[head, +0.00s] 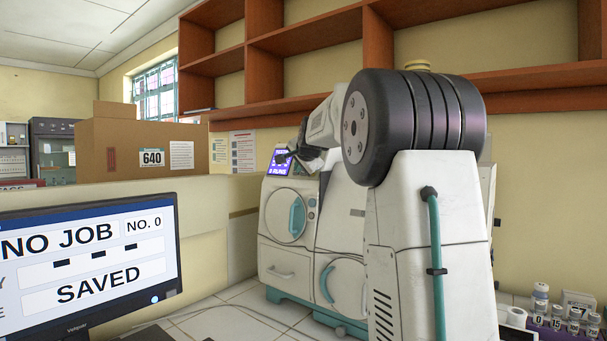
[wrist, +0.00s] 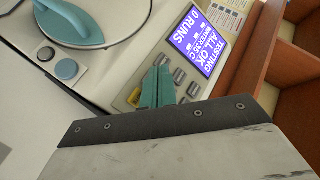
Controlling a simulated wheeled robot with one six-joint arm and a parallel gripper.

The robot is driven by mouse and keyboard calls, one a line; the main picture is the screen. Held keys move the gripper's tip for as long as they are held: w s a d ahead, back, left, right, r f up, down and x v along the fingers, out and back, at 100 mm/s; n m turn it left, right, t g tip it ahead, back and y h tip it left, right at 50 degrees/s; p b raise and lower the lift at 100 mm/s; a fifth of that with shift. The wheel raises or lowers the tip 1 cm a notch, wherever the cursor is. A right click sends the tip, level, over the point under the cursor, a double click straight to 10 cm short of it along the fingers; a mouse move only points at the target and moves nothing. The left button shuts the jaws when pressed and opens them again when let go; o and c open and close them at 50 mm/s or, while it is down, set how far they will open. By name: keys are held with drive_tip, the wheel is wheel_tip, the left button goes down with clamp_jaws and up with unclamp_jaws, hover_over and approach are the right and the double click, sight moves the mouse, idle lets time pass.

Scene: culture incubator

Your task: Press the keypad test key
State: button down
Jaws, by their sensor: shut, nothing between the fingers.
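The incubator (head: 335,235) is a white and teal cabinet with round doors at the back of the bench. Its lit screen (wrist: 200,37) reads "TESTING", "ALL OK", a water line and "0 RUNS". Below the screen is a keypad with several grey keys (wrist: 179,76) and a yellow-edged key (wrist: 134,97). My gripper (wrist: 157,72) is shut and empty, its teal fingertips over the keypad, hiding part of it. I cannot tell which key lies under the tips, or whether they touch. In the head view my gripper (head: 286,157) is small and dark in front of the screen.
A round door with a teal handle (wrist: 82,25) and a blue knob (wrist: 66,69) sit beside the keypad. A monitor (head: 85,260) reading "NO JOB" and "SAVED" stands at left. Brown shelves (head: 300,40) hang above. Small bottles (head: 556,318) stand at lower right.

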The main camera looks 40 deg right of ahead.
drive_tip(key=a, duration=0.1)
drive_tip(key=a+r, duration=0.1)
drive_tip(key=a, duration=0.1)
drive_tip(key=a+r, duration=0.1)
drive_tip(key=shift+s+a+r, duration=0.1)
drive_tip(key=shift+s+a, duration=0.1)
drive_tip(key=shift+s, duration=0.1)
